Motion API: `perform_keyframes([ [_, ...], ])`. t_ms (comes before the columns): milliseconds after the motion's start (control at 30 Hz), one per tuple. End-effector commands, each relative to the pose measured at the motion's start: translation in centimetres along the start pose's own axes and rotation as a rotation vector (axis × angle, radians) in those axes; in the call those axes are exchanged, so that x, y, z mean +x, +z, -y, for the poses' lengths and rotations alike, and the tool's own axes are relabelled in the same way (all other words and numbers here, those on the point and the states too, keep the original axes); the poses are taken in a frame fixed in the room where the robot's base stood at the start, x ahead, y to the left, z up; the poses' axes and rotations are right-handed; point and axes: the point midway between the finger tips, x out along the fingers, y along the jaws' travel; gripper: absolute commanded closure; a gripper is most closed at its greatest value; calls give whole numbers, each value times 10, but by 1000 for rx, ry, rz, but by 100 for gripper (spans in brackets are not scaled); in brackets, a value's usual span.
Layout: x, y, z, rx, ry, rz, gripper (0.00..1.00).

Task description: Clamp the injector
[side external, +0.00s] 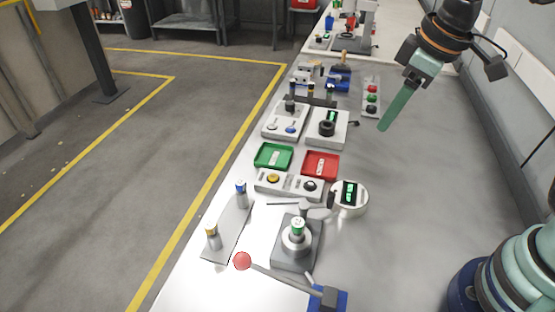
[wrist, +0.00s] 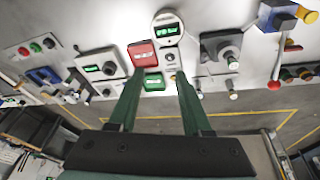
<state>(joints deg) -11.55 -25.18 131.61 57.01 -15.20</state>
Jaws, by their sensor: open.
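A small grey cylinder with a green band, which looks like the injector (side external: 298,226), stands upright in a round metal seat on a grey fixture block (side external: 283,258). A lever with a red ball knob (side external: 242,261) runs to a blue base (side external: 341,301) in front of the fixture. The knob also shows in the wrist view (wrist: 273,86), right of the fixture (wrist: 209,42). A grey clamp-like part (side external: 313,211) is behind the injector. My gripper (side external: 384,125) is raised over the bench, back and right of the fixture. In the wrist view its green fingers (wrist: 156,78) are apart and empty.
A round gauge (side external: 349,208) stands behind the fixture. Two cylinders stand on a flat plate (side external: 220,251) to the left. Green (side external: 273,143) and red (side external: 321,153) trays, a button panel (side external: 267,190) and several devices line the bench. The bench's right side is clear.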

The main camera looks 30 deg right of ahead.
Motion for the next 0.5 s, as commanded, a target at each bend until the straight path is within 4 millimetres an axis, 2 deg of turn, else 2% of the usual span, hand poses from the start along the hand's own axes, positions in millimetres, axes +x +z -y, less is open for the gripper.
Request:
perform_keyframes([
  [100,15,-18,31,-231,-58,92,51],
  [300,35,-33,74,-533,-133,199,51],
  [500,45,-37,92,-660,-165,242,51],
])
